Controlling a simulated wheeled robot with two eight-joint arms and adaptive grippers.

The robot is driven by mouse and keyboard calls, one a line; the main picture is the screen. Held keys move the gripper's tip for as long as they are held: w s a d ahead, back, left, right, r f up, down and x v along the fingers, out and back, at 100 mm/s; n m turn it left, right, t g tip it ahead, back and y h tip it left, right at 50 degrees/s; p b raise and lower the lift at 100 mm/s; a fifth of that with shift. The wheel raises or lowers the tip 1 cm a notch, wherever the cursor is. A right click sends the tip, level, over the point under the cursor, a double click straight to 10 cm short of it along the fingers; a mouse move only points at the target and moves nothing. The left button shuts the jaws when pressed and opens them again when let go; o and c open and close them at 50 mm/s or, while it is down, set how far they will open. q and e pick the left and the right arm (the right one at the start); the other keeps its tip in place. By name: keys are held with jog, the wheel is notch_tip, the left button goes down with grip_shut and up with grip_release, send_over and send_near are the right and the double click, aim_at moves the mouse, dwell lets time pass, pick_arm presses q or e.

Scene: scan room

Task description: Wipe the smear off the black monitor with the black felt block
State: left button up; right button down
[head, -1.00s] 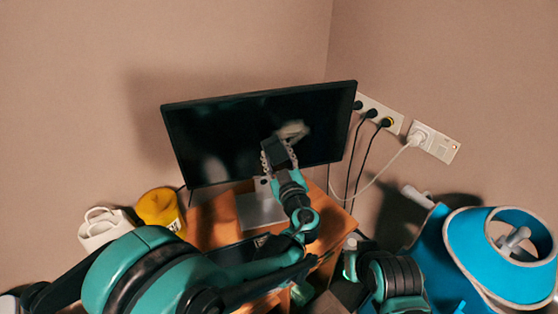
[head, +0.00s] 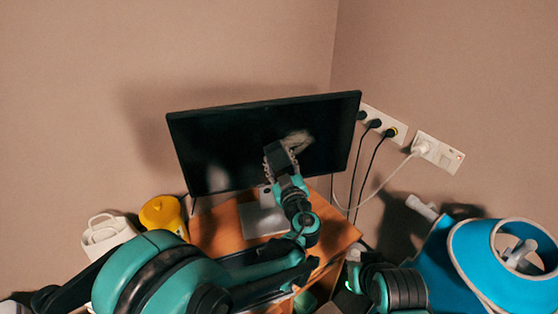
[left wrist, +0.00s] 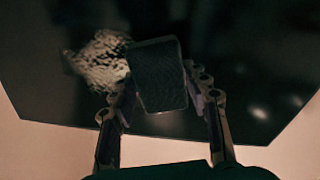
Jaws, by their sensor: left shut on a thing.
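The black monitor (head: 240,135) stands on a wooden stand against the wall. A pale greyish smear (head: 299,140) shows on the right half of its screen; in the left wrist view the smear (left wrist: 98,62) lies beside the block, on the left. My left gripper (head: 281,158) is shut on the black felt block (head: 277,154), which is in front of the screen, just below and left of the smear. The left wrist view shows the block (left wrist: 158,75) between the two fingers, slightly tilted. I cannot tell whether it touches the screen. My right gripper cannot be made out.
The wooden stand (head: 222,235) is under the monitor. A yellow container (head: 160,213) and a white object with handles (head: 103,236) are at the left. Plugs and cables hang from a wall socket strip (head: 438,152) at the right. A blue item (head: 490,265) is at the lower right.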

aim_at(317, 142)
pick_arm(q)
jog(key=shift+x, duration=0.95)
jog(key=shift+w+d+b, duration=0.2)
jog(key=shift+w+d, duration=0.35)
jog(key=shift+d, duration=1.7)
jog(key=shift+w+d+b, duration=0.25)
jog(key=shift+w+d, duration=0.3)
jog(key=shift+d, duration=1.65)
jog(key=shift+w+d+b, duration=0.2)
jog(key=shift+w+d, duration=0.35)
jog(key=shift+d, duration=1.7)
jog(key=shift+a, duration=0.1)
